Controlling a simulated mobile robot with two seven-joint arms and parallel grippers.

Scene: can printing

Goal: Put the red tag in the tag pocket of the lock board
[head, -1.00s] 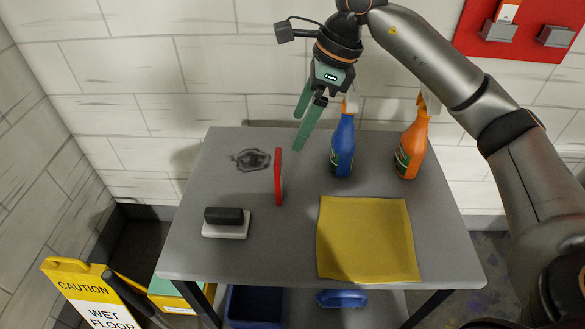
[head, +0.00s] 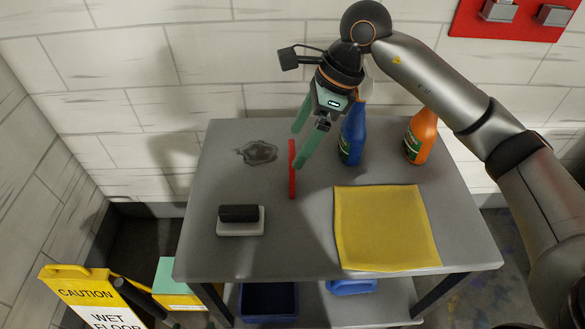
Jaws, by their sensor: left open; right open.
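The red tag (head: 292,178) stands upright and edge-on on the grey table, left of the yellow cloth. My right gripper (head: 298,149) is open at the tag's upper part, pointing down. One green finger ends just behind the tag's top, and the other ends close to its right side. I cannot tell whether either finger touches it. The red lock board (head: 522,30) is on the wall at the upper right, cut by the top of the view. Two grey pockets (head: 498,10) (head: 556,15) show on it. My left gripper is not in view.
A blue spray bottle (head: 352,135) stands close to the right of my gripper, partly hidden by it. An orange bottle (head: 421,137) stands farther right. A black-and-white eraser (head: 240,221) and a yellow cloth (head: 385,228) lie in front on the table (head: 300,255).

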